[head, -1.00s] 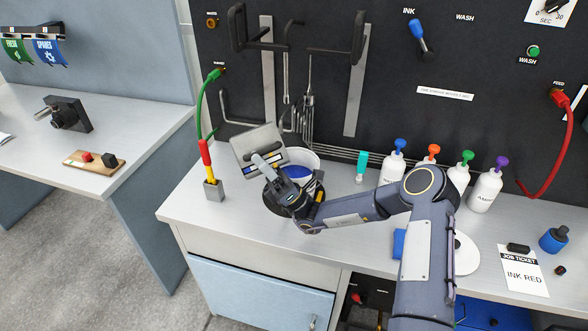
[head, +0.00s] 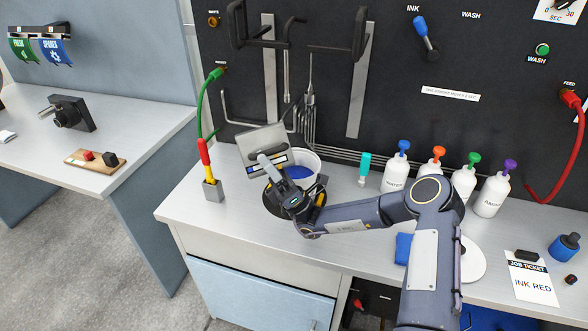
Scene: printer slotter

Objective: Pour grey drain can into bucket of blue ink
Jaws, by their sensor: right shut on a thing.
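The grey drain can (head: 262,144) is a boxy grey container with a dark and yellow stripe. It is tilted at the left rim of a white bucket (head: 314,159). Blue ink (head: 299,172) shows inside the bucket, which stands on a dark round base. My right gripper (head: 268,162) is shut on the can at its near side. The gripper and wrist hide the front of the bucket. I cannot tell whether liquid is flowing from the can. My left gripper is out of view.
A grey holder (head: 213,190) with red and yellow handles stands left of the bucket. A teal-capped tube (head: 364,167) and several white bottles (head: 396,174) stand to the right. Tools hang on the dark back panel (head: 400,70). A job ticket (head: 530,278) lies at far right.

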